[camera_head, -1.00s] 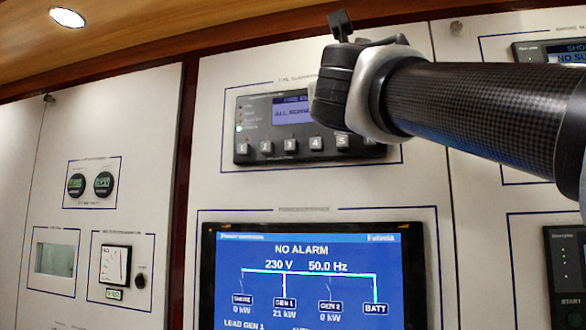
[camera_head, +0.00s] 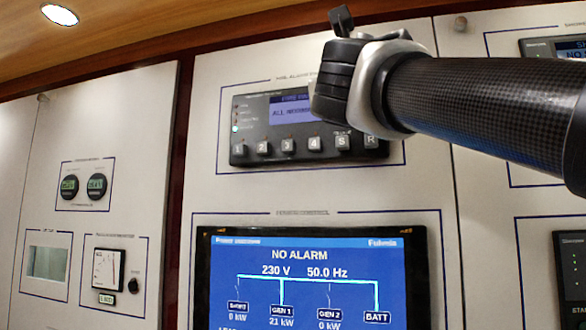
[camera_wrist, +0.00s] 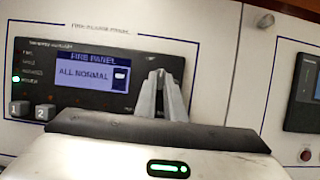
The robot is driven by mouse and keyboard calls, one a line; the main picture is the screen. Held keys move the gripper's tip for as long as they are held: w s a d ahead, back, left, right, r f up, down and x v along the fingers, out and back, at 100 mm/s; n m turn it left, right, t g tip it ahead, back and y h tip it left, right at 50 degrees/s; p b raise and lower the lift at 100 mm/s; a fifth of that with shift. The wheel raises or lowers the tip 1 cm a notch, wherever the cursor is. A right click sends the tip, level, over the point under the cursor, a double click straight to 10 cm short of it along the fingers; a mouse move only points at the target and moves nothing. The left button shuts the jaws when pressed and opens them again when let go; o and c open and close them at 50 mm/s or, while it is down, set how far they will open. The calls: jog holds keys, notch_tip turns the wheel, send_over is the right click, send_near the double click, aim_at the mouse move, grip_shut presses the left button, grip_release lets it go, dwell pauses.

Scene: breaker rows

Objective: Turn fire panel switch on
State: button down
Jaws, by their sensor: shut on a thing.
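The fire panel (camera_head: 258,150) is a dark unit on the white wall, with a blue screen reading ALL NORMAL and a row of grey buttons below. Its fourth lamp glows green. In the wrist view the panel (camera_wrist: 40,92) fills the left and middle. My gripper (camera_wrist: 160,76) has its two fingers close together, pointing at the right part of the panel, right of the screen. It is shut on the fire panel switch, which the fingers hide. In the head view my gripper (camera_head: 345,85) covers the panel's upper right, and the fingertips are hidden.
A large blue display (camera_head: 305,290) reading NO ALARM sits below the fire panel. Round gauges (camera_head: 83,186) and a meter (camera_head: 107,269) are on the left wall section. Another dark unit (camera_wrist: 302,92) stands to the right in the wrist view. White wall separates them.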

jog(key=shift+m, duration=0.4)
jog(key=shift+w+a+r+m+g+h+p, duration=0.15)
jog(key=shift+m+g+h+p, duration=0.8)
jog(key=shift+m, duration=2.65)
jog(key=shift+a+r+m+g+h+p, duration=0.2)
jog(key=shift+m+g+h+p, duration=0.8)
jog(key=shift+m, duration=2.6)
jog(key=shift+w+a+r+m+g+h+p, duration=0.1)
jog(key=shift+a+r+m+g+h+p, duration=0.2)
jog(key=shift+m+g+p, duration=2.25)
jog(key=m+t+b, duration=0.1)
jog(key=m+b, duration=0.1)
jog(key=b, duration=0.1)
jog(key=shift+d+f, duration=0.1)
jog(key=c, duration=1.8)
grip_release()
jog(key=shift+c, duration=0.2)
jog(key=v, duration=1.7)
jog(key=shift+s+f, duration=0.2)
